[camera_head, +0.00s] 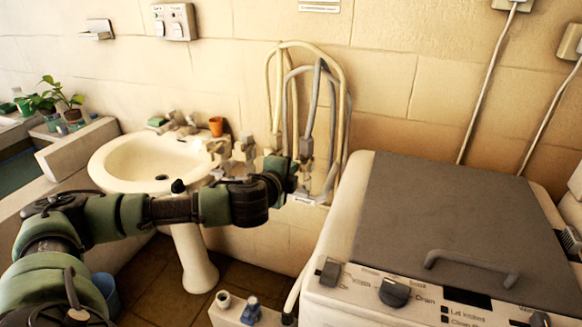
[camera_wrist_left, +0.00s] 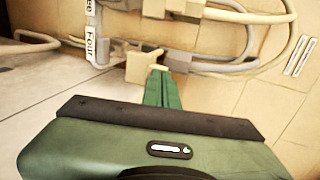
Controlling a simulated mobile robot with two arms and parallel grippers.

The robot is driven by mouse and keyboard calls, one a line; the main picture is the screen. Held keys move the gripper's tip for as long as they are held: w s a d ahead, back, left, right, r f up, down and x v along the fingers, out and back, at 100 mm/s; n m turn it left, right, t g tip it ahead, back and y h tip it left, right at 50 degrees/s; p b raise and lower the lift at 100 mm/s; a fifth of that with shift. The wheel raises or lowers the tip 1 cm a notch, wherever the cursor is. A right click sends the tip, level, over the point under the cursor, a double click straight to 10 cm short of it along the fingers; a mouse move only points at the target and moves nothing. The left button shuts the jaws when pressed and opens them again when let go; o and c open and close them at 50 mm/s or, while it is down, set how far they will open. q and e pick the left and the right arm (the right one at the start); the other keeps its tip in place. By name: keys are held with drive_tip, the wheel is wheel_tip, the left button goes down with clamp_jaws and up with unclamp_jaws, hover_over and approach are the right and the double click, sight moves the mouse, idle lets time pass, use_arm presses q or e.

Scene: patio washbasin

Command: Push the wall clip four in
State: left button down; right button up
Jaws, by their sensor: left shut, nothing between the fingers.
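My left gripper (camera_head: 297,172) is at the wall beside the hanging hoses. In the left wrist view its green fingers (camera_wrist_left: 161,82) are together with nothing between them. Their tips are right by a cream clip block (camera_wrist_left: 140,67) beside the label "Four" (camera_wrist_left: 97,48); I cannot tell whether they touch it. Another cream clip (camera_wrist_left: 172,8) is at the top, by the label ending in "ee". Hoses (camera_wrist_left: 225,68) run close to both clips. In the head view the gripper and arm hide part of the clips. My right gripper is not in view.
A washbasin (camera_head: 120,160) stands left of the hoses, behind my left arm. A washing machine (camera_head: 430,215) with a grey lid stands at the right. Small items (camera_head: 250,310) sit low at the front.

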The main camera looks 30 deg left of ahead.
use_arm(q)
drive_tip(key=w, duration=0.2)
drive_tip(key=w+a+p, duration=0.1)
drive_tip(key=w, duration=0.1)
drive_tip(key=shift+r, duration=0.1)
drive_tip(key=shift+s, duration=0.15)
idle(0.4)
